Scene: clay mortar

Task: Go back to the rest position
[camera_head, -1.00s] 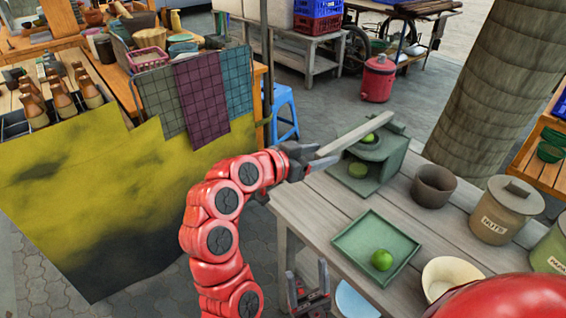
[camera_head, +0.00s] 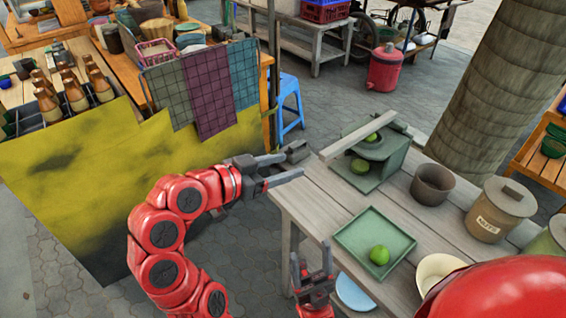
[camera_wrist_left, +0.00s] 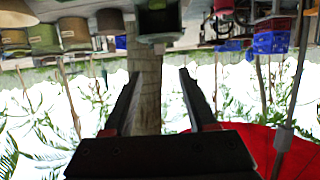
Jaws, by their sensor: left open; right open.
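My left gripper (camera_head: 299,163) is open and empty beyond the table's left corner, left of the grey lever (camera_head: 356,136) and apart from it. In the left wrist view its two fingers (camera_wrist_left: 160,88) are spread with nothing between them. The lever lies across the green press (camera_head: 392,160), which has a green lime (camera_head: 373,138) at its top and a green piece (camera_head: 360,166) low at its front. My right gripper (camera_head: 312,262) is open and empty, pointing up in front of the table's near edge.
The wooden table (camera_head: 312,201) carries a green tray (camera_head: 352,236) with a lime (camera_head: 379,255), a dark pot (camera_head: 432,184), a NUTS canister (camera_head: 500,209) and a cream bowl (camera_head: 437,272). A blue stool (camera_head: 290,102) stands behind.

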